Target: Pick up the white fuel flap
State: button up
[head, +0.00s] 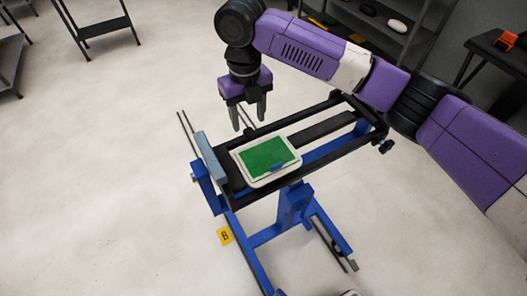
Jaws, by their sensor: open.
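A white, rounded-square panel (247,175), which looks like the fuel flap, lies flat on the top bars of a black and blue work stand (206,158). A green sheet (268,157) covers most of its top, leaving a white border showing. A small blue piece (278,167) sits at the green sheet's near edge. My gripper (249,122) points down with its fingers apart and nothing between them. In the picture it is above and slightly left of the panel, apart from it. Its exact height over the stand is hard to tell.
A yellow tag (225,236) marked with a black character is at the stand's lower left. A grey shelf (385,38) at the back holds a white rounded object (397,26) and other items. A dark table (497,52) with an orange object is at right.

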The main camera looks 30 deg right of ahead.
aim_at(251, 133)
notch_tip(251, 133, down, 5)
jog(key=shift+s+d+f+p, duration=0.1)
jog(key=shift+s+d+p, duration=0.05)
jog(key=shift+p, duration=0.4)
jog(key=shift+c, duration=0.2)
grip_shut()
